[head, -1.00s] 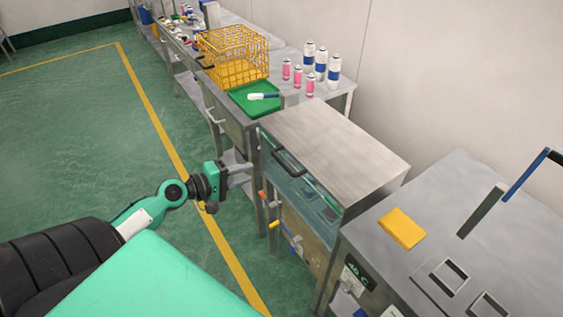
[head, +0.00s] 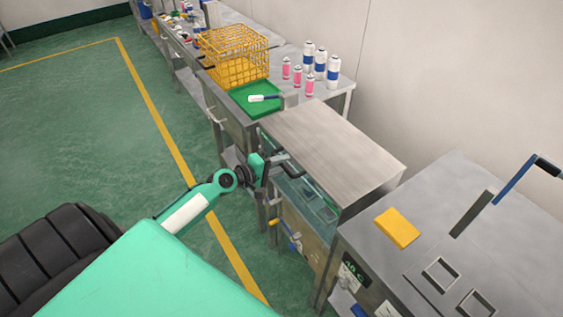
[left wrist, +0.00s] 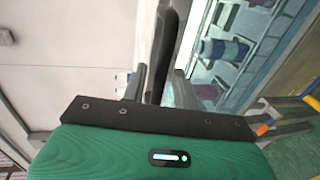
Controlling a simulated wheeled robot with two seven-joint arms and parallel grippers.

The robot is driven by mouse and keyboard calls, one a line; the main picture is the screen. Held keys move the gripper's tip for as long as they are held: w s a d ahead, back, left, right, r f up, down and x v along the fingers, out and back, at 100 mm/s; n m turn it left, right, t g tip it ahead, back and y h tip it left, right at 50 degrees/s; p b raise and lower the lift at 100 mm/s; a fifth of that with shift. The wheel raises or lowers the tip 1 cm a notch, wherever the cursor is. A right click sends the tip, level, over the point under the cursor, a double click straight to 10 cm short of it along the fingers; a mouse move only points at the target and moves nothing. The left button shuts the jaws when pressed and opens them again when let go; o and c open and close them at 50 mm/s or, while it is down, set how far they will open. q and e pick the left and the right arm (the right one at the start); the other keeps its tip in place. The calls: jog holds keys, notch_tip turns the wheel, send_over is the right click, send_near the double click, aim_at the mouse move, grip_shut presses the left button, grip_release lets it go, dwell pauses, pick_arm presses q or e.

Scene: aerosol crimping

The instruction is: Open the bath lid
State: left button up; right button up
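The bath lid (head: 335,145) is a flat brushed-steel cover lying level and closed on the bath. Its dark bar handle (head: 291,166) is on the front edge. My left gripper (head: 279,161) is at the handle, in front of the lid. The fingertips are partly hidden by the handle. The bath's glass front (head: 302,193) shows below the lid, with dark shapes inside. My right gripper is in neither view.
A green tray (head: 239,102) and a yellow wire crate (head: 222,75) stand on the bench behind the bath, with several cans (head: 320,66) beside them. A steel machine with a yellow block (head: 397,228) stands at the right.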

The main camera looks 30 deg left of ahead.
pick_arm(q)
jog(key=shift+w+d, duration=0.15)
jog(key=shift+w, duration=0.1)
jog(key=shift+c, duration=0.4)
grip_shut()
